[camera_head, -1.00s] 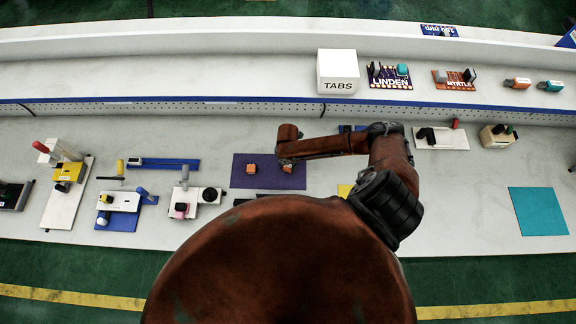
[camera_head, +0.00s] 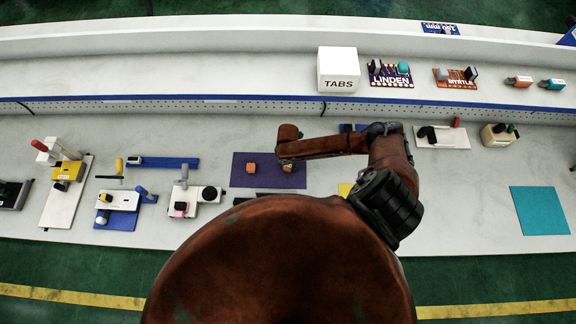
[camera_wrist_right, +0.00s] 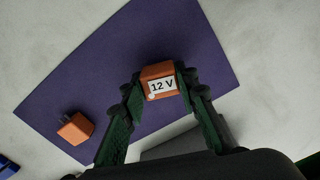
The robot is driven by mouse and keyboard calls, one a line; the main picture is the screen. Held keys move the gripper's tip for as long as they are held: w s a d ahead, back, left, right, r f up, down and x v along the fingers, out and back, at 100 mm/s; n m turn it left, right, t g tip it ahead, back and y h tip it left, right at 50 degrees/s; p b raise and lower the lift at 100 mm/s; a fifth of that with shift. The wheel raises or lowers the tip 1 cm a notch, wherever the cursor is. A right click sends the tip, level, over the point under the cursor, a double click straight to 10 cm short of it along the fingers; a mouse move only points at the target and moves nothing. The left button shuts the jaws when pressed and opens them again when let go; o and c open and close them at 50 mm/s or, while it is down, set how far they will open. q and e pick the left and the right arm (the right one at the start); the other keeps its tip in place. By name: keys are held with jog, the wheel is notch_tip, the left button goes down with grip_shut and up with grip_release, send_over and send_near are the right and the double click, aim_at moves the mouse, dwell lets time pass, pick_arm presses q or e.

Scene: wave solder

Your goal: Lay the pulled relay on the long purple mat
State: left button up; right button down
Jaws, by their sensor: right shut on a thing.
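The long purple mat (camera_head: 240,180) lies flat on the bench, left of centre in the head view; it fills much of the right wrist view (camera_wrist_right: 70,95). My right gripper (camera_wrist_right: 158,84) is shut on an orange relay with a white "12 V" label (camera_wrist_right: 160,88). The held relay (camera_head: 288,168) is over the right part of the mat; I cannot tell whether it touches it. A second orange relay (camera_head: 251,168) lies loose on the mat to the left, and shows in the right wrist view (camera_wrist_right: 75,129). My left gripper is not in view.
A white TABS box (camera_head: 338,70), the LINDEN board (camera_head: 391,84) and the MYRTLE board (camera_head: 456,86) stand on the rear shelf. A blue fixture (camera_head: 165,162) and white clamp fixtures (camera_head: 210,205) are left of the mat. A teal mat (camera_head: 538,211) lies at far right.

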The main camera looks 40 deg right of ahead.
jog(key=c, duration=1.4)
grip_release()
jog(key=shift+c, duration=0.2)
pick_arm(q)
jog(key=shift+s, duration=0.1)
